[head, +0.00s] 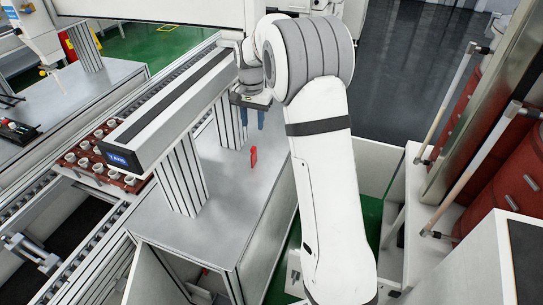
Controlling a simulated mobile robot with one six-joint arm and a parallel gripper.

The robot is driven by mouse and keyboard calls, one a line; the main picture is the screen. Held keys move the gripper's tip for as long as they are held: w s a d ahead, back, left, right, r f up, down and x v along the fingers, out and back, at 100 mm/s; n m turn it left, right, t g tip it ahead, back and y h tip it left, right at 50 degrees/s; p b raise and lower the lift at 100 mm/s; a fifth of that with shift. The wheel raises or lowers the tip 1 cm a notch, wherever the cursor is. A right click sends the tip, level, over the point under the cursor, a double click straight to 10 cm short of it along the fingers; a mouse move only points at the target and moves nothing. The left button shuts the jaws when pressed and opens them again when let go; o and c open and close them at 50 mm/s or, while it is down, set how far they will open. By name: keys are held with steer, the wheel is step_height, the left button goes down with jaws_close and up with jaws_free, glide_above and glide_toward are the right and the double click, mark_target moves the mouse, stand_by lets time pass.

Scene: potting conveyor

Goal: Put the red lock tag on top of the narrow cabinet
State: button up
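The red lock tag (253,157) is small and shows against the grey top of a bench (225,200), near its right side. My gripper (252,119) points down above and slightly left of the tag in the picture. Its two blue fingers are apart, with nothing seen between them, and the tag shows below their tips. Part of the gripper's mount is hidden by my arm. A white cabinet (478,262) with a dark top panel stands at the lower right; I cannot tell whether it is the narrow cabinet.
A grey beam on ribbed posts (175,105) stands left of my gripper. A roller conveyor with a reddish tray of white pots (128,180) runs at the left. Red drums (510,185) and pale rails are at the right. The bench around the tag is mostly clear.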

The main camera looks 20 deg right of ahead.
steer(key=s+r+n+t, duration=0.1)
steer(key=s+r+n, duration=0.1)
steer(key=s+r, duration=0.5)
steer(key=s+r+n+t, duration=0.1)
steer(key=s+r+n, duration=0.15)
steer(key=s, duration=0.85)
steer(key=s+f+n+t, duration=0.1)
steer(key=s+f+n, duration=0.1)
steer(key=s, duration=1.4)
steer(key=shift+s+d, duration=0.3)
steer(key=shift+s, duration=0.1)
steer(key=shift+n, duration=0.25)
